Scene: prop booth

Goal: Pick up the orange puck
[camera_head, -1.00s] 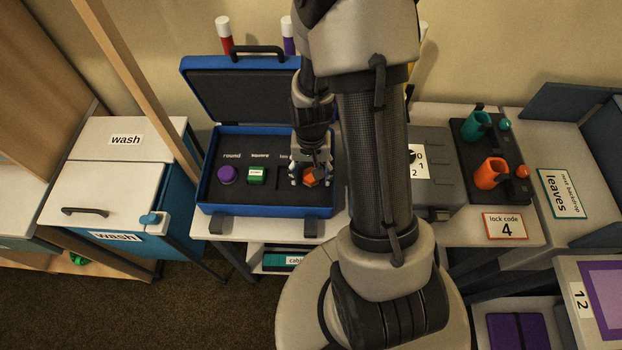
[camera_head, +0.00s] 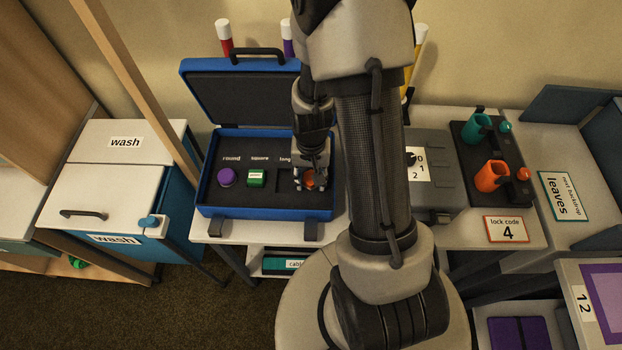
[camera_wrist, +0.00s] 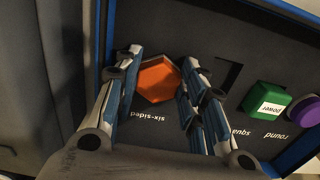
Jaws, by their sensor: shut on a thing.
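The orange puck (camera_head: 309,182) is six-sided and sits at the right end of the open blue case (camera_head: 265,212). In the wrist view the orange puck (camera_wrist: 157,82) lies between the two fingers, by the "six-sided" label. My gripper (camera_wrist: 161,62) points down into the case and is shut on the puck. In the head view my gripper (camera_head: 311,178) partly hides the puck. I cannot tell whether the puck is clear of its recess. A green block (camera_head: 256,178) and a purple round piece (camera_head: 227,177) sit to the left in the case.
The case's raised lid (camera_head: 240,88) stands behind my gripper. A grey box (camera_head: 430,185) stands right of the case, with teal (camera_head: 477,127) and orange (camera_head: 491,175) holders beyond. A white-topped wash cabinet (camera_head: 105,195) is at left.

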